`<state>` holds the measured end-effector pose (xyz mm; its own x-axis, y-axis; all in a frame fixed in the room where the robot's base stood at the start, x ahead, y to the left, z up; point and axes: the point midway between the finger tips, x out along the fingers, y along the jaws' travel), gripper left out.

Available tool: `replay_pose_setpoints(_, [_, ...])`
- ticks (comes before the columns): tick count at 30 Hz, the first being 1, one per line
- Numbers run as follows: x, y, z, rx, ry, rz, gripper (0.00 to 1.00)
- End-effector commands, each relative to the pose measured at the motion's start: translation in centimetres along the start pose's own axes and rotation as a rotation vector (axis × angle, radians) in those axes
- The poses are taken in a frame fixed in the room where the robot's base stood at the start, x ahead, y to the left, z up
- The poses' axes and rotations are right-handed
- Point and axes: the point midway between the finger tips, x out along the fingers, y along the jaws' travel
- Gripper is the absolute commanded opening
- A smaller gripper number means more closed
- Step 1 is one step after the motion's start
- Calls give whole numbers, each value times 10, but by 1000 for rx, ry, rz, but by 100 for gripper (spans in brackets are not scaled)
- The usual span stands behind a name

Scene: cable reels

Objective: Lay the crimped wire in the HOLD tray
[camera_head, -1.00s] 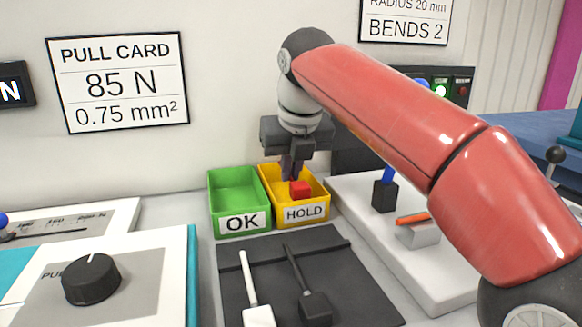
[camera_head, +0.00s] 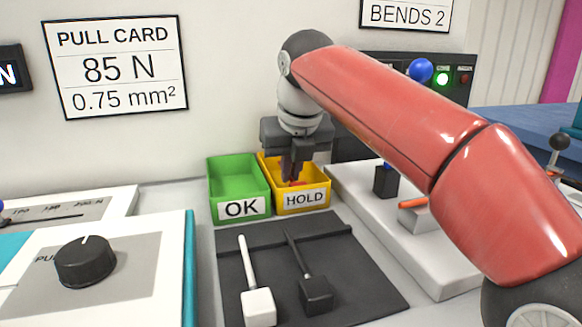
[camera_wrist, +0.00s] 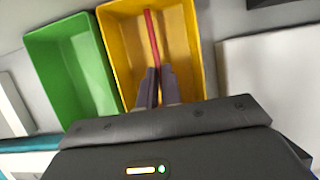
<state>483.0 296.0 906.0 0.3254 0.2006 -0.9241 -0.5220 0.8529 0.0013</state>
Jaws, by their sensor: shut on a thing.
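My gripper (camera_head: 293,177) reaches down into the yellow HOLD tray (camera_head: 303,199) with its fingers shut on a red wire (camera_wrist: 152,40). The wrist view shows my gripper (camera_wrist: 157,72) over the same yellow tray (camera_wrist: 112,50), with the wire running lengthwise away from the fingertips inside it. In the head view, only a small red part of the wire (camera_head: 296,183) shows above the tray's front wall. The wire's crimped end cannot be made out. I cannot tell whether the wire touches the tray floor.
A green OK tray (camera_head: 240,207) stands directly left of the HOLD tray and looks empty. In front lies a dark mat (camera_head: 345,270) with a white-ended tool (camera_head: 258,303) and a black-ended tool (camera_head: 316,292). A white fixture base (camera_head: 440,265) stands to the right.

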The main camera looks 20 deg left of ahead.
Motion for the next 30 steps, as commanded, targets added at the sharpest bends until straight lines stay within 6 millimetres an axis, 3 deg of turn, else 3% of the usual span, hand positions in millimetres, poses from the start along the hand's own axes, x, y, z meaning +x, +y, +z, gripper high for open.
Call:
replay_pose_setpoints(6, [7, 0, -3, 0, 0, 0, 0])
replay_pose_setpoints(7, [6, 0, -3, 0, -1, 0, 9])
replay_pose_setpoints(12, [6, 0, -2, 0, 0, 0, 31])
replay_pose_setpoints(22, [2, 0, -2, 0, 0, 0, 32])
replay_pose_setpoints(30, [-42, 0, -1, 1, -2, 0, 32])
